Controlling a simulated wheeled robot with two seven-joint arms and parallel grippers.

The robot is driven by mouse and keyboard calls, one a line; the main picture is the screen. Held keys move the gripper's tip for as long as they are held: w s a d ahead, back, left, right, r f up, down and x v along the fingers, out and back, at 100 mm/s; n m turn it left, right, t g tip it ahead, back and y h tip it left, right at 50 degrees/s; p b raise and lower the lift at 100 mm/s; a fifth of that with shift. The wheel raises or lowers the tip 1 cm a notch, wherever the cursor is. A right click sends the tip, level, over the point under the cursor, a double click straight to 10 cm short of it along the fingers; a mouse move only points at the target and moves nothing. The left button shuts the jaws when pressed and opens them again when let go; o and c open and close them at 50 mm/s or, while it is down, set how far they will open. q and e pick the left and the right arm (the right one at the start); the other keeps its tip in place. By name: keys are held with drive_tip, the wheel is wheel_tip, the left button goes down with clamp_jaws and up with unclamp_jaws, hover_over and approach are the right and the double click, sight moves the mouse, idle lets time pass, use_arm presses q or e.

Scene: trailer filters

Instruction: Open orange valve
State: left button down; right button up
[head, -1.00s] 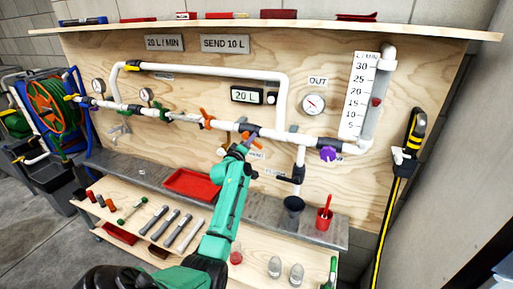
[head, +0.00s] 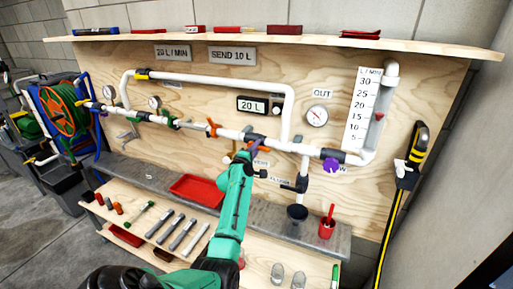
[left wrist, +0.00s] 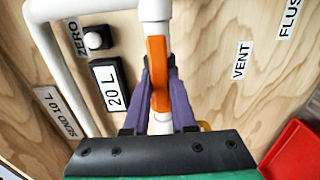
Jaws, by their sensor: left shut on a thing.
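An orange valve handle (left wrist: 158,75) lies along the white pipe in the left wrist view. The two purple fingers of my left gripper (left wrist: 160,88) are on either side of it, shut on the handle. In the head view my left gripper (head: 252,139) reaches the horizontal white pipe (head: 228,133) below the "20 L" display (head: 259,107), and the fingers largely hide the held handle there. Another orange handle (head: 212,128) shows on the pipe just to the left. My right gripper is not in view.
A red tray (head: 196,188), a red cup (head: 327,229) and several tools stand below. A yellow-black tool (head: 415,150) hangs at the right.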

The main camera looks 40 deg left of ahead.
use_arm(q)
drive_tip(key=c, duration=0.7)
unclamp_jaws()
drive_tip(key=shift+c, duration=0.2)
drive_tip(key=b+v, duration=0.2)
drive_tip(key=v, duration=1.2)
drive_tip(key=shift+s+d, duration=0.2)
drive_tip(key=shift+s, duration=0.05)
